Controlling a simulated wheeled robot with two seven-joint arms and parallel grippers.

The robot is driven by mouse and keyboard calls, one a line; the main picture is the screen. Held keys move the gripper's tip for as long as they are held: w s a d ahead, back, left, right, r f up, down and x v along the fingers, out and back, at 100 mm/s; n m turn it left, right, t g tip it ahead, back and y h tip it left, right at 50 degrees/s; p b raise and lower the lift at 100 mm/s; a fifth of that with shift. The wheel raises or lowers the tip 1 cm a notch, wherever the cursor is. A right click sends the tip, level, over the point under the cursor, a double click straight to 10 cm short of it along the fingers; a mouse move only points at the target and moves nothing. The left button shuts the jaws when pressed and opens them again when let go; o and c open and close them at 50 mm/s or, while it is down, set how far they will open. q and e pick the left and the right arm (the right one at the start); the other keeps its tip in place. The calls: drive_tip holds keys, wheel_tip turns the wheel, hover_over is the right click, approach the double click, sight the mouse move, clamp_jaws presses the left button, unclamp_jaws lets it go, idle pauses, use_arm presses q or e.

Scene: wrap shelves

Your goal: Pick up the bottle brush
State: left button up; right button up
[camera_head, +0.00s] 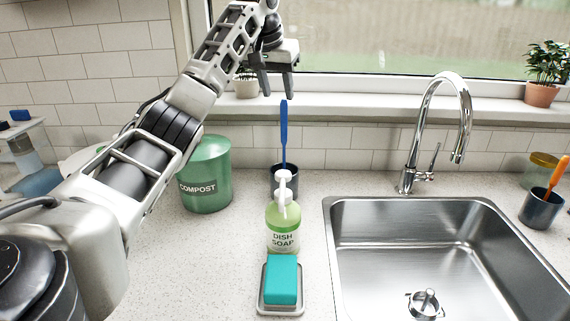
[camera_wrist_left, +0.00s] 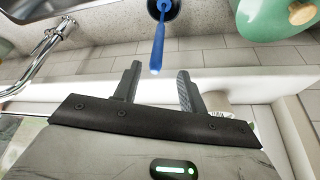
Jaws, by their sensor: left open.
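A blue-handled brush (camera_head: 284,135) stands nearly upright in a dark cup (camera_head: 285,180) behind the dish soap bottle; its head is hidden in the cup. The brush handle (camera_wrist_left: 158,45) also shows in the left wrist view, its top end appearing between my fingertips. My left gripper (camera_head: 277,94) is open and empty, fingers pointing down, just above the handle's top in the head view. It also shows in the left wrist view (camera_wrist_left: 159,71). I cannot tell the exact gap to the handle. My right gripper is not in view.
A green dish soap bottle (camera_head: 283,227) and a teal sponge (camera_head: 281,279) on a tray stand in front of the cup. A green compost bin (camera_head: 206,175) is left. The sink (camera_head: 400,240) and faucet (camera_head: 412,165) are right. An orange-handled item (camera_head: 557,177) stands in another cup.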

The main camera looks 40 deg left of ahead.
sight(283, 104)
use_arm(q)
drive_tip(key=x, duration=0.5)
drive_tip(key=p+x, duration=0.1)
drive_tip(key=x, duration=0.1)
drive_tip(key=shift+w+d+f, duration=0.1)
drive_tip(key=shift+d+f, duration=0.05)
drive_tip(key=shift+d, duration=0.15)
clamp_jaws()
